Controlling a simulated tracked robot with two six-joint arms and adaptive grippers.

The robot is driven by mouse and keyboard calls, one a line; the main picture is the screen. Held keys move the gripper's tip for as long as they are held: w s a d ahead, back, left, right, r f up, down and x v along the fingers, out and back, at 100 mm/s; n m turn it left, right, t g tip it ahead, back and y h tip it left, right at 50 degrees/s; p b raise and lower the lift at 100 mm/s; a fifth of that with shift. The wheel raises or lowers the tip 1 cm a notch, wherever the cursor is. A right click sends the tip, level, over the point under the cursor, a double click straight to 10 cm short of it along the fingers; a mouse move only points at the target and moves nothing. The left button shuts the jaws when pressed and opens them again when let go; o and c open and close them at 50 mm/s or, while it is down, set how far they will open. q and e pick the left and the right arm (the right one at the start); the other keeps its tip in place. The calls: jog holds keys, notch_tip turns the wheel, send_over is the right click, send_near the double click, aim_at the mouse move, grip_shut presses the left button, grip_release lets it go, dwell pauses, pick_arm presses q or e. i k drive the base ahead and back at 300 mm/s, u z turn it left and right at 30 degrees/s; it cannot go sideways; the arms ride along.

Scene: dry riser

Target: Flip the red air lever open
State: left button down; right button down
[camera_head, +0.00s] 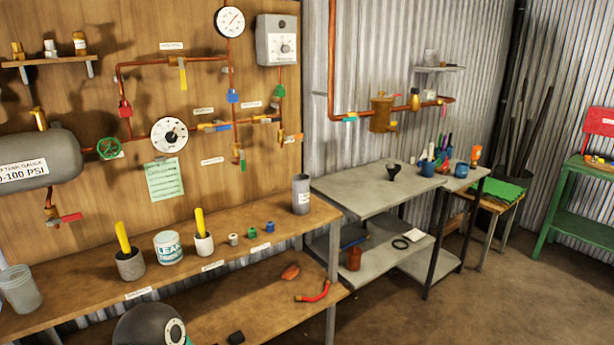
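Several small red parts sit on the copper pipework of the wooden wall, and I cannot tell for certain which is the air lever. A red handle (71,217) sticks out to the right of a short valve below the grey tank (38,160). A red piece (125,109) sits on the vertical copper pipe at the upper left. The tank carries a label reading PSI. Neither of my grippers shows in this view, so nothing is seen near or touching these parts.
A green wheel valve (108,148) and a gauge (169,134) are right of the tank. The wooden bench (140,287) below holds cups, a tub and small fittings. A dark rounded object (143,324) is at the bottom. A grey table (365,190) stands right; open floor is lower right.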

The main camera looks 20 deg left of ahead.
aim_at(52, 221)
jog(key=u, duration=0.45)
jog(key=i, duration=1.15)
jog(key=u, duration=0.7)
jog(key=k, duration=0.85)
jog(key=u, duration=0.2)
jog(key=i, duration=0.9)
jog(key=z, duration=0.1)
